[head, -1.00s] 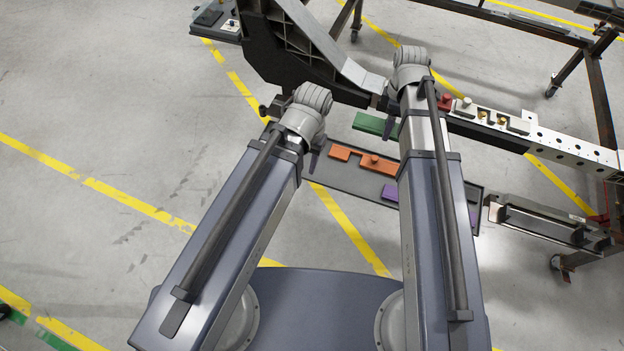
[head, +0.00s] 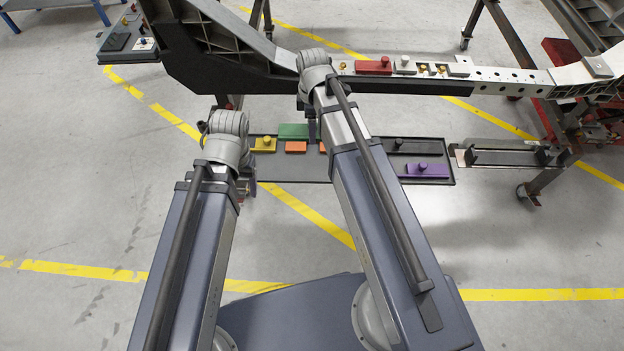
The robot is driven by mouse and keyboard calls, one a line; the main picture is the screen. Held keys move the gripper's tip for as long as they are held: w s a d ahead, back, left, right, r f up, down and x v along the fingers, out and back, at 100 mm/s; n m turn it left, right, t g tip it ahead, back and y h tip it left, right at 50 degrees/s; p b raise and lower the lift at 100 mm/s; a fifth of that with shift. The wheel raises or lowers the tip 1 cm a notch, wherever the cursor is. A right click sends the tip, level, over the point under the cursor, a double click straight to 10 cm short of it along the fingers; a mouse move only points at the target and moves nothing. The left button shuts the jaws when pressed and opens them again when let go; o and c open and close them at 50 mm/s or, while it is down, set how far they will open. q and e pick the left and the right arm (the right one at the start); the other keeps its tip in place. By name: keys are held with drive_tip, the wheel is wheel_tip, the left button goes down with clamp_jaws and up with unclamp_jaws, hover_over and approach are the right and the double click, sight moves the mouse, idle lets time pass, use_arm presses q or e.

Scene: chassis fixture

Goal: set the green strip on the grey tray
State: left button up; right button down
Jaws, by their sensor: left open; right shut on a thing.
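The green strip (head: 292,131) shows at the back edge of the grey tray (head: 300,170), just behind the orange piece. My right gripper (head: 312,132) is shut on the strip's right part, which the wrist and arm partly hide. Whether the strip touches the tray or hangs above it, I cannot tell. The tray is dark grey and lies in front of the long beam; my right arm covers its middle. My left gripper (head: 245,186) is open and empty by the tray's left edge, mostly hidden behind its wrist.
The tray holds a yellow piece (head: 264,145), an orange piece (head: 296,147) partly hidden, a dark piece (head: 412,146) and a purple piece (head: 427,170). A beam (head: 430,88) with a red block (head: 373,66) runs behind. A metal holder (head: 508,157) stands right of the tray.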

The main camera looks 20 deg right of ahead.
use_arm(q)
wheel_tip(320, 180, down, 9)
drive_tip(key=b, duration=0.7)
use_arm(e)
hover_over(312, 170)
wheel_tip(312, 170, down, 9)
use_arm(q)
drive_tip(key=shift+f, duration=0.2)
use_arm(e)
drive_tip(key=shift+s+f, duration=0.1)
drive_tip(key=shift+f, duration=0.1)
use_arm(q)
wheel_tip(312, 170, down, 10)
drive_tip(key=b, duration=0.9)
drive_tip(key=shift+r+b, duration=0.2)
drive_tip(key=shift+b, duration=0.2)
use_arm(e)
wheel_tip(312, 170, down, 10)
drive_tip(key=shift+r, duration=0.15)
use_arm(q)
drive_tip(key=shift+f, duration=0.1)
use_arm(e)
drive_tip(key=shift+f, duration=0.25)
drive_tip(key=shift+c, duration=1.4)
unclamp_jaws()
drive_tip(key=shift+r, duration=0.1)
